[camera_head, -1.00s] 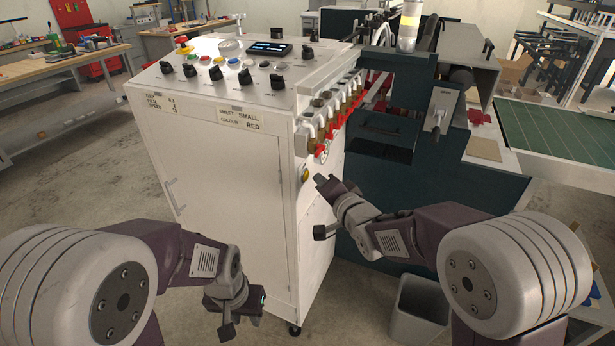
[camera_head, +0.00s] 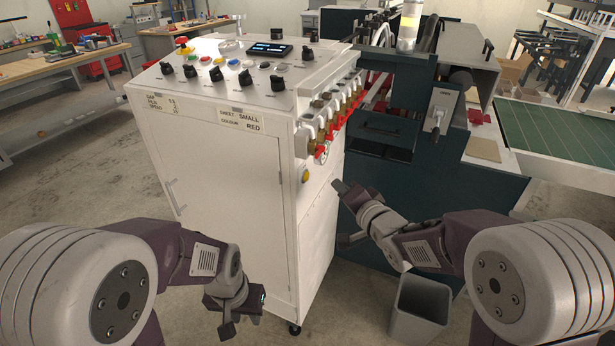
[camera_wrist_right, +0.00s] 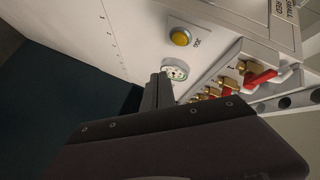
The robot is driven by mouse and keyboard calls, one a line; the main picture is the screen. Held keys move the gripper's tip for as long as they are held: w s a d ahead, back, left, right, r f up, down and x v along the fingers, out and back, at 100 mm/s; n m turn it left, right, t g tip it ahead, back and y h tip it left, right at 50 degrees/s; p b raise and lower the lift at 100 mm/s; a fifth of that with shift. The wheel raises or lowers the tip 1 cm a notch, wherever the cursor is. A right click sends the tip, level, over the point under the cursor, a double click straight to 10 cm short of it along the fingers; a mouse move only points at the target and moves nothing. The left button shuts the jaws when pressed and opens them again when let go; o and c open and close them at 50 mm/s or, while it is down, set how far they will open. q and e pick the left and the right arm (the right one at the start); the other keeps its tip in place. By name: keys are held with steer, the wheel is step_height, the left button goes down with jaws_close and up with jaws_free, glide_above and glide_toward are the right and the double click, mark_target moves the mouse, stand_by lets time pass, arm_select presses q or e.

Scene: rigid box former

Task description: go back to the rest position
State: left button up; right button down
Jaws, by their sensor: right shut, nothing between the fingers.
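My right gripper (camera_head: 340,187) is in front of the right side of the white control cabinet (camera_head: 225,160), below the row of brass valves with red handles (camera_head: 340,112). It is shut and empty, and touches nothing that I can see. In the right wrist view its closed fingers (camera_wrist_right: 160,88) point toward a round gauge (camera_wrist_right: 175,70) and a yellow button (camera_wrist_right: 181,37) on the cabinet side. My left gripper (camera_head: 228,318) hangs low in front of the cabinet's lower front. Its fingers are too small and angled to show whether they are open.
The cabinet top carries several knobs, coloured buttons and a small display (camera_head: 270,50). A dark teal machine (camera_head: 430,190) stands right of the cabinet. A grey bin (camera_head: 420,305) stands on the floor below my right arm. A green mat (camera_head: 555,130) lies at the right.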

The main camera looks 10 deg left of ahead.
stand_by(0.3)
steer(key=d+r+m+h+p, duration=0.2)
steer(key=d+r+h+p, duration=0.1)
steer(key=d+r+p, duration=0.4)
steer(key=s+d+f+n+g+h+p, duration=0.1)
steer(key=s+d+f+g+h, duration=0.35)
steer(key=s+d+f, duration=0.45)
steer(key=s+f+n+g, duration=0.3)
steer(key=s+f+g, duration=0.1)
steer(key=s, duration=0.4)
steer(key=s+f+n+g, duration=0.3)
steer(key=s+f+g, duration=0.1)
steer(key=s, duration=0.4)
steer(key=shift+n, duration=0.4)
steer(key=shift+f+y, duration=0.1)
steer(key=shift+y, duration=0.15)
